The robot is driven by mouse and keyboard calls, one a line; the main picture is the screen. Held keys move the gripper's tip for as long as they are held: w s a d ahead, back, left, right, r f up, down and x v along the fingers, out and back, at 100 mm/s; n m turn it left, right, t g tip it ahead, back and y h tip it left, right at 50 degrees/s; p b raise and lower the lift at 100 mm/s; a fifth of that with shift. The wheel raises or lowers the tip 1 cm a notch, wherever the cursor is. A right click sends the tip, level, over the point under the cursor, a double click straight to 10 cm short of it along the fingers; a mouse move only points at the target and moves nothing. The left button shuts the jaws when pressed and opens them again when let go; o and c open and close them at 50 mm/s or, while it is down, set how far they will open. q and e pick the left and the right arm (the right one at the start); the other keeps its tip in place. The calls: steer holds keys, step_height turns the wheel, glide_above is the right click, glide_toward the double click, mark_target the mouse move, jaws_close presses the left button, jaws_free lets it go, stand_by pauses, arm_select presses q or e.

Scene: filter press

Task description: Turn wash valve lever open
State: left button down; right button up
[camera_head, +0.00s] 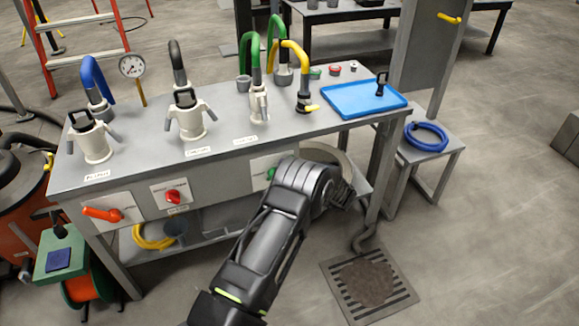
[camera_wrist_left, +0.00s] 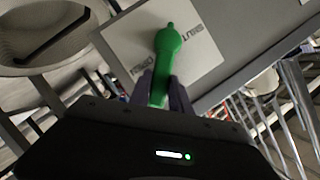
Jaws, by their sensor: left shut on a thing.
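The wash valve lever is green; in the left wrist view the lever (camera_wrist_left: 168,52) runs from its round hub down between the fingers. Its pale label plate (camera_wrist_left: 200,62) lies behind it, with lettering on both sides of the lever. My left gripper (camera_wrist_left: 163,88) is shut on the lever's lower end. In the head view only a bit of the green lever (camera_head: 270,173) shows on the front panel at the right. My left wrist and forearm cover most of it and hide the fingers. My right gripper is not in view.
A red-orange lever (camera_head: 102,214) and a red knob (camera_head: 173,197) sit further left on the panel. The bench top (camera_head: 221,160) holds capped fittings, coloured hoses and a blue tray (camera_head: 345,102). A blue hose coil (camera_head: 427,137) lies on a side stand. A floor drain grate (camera_head: 345,292) lies below.

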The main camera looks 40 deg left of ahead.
arm_select(q)
steer(key=c, duration=1.2)
jaws_free()
steer(key=shift+d, duration=0.1)
steer(key=v, duration=0.7)
steer(key=shift+d, duration=0.3)
steer(key=shift+s, duration=0.1)
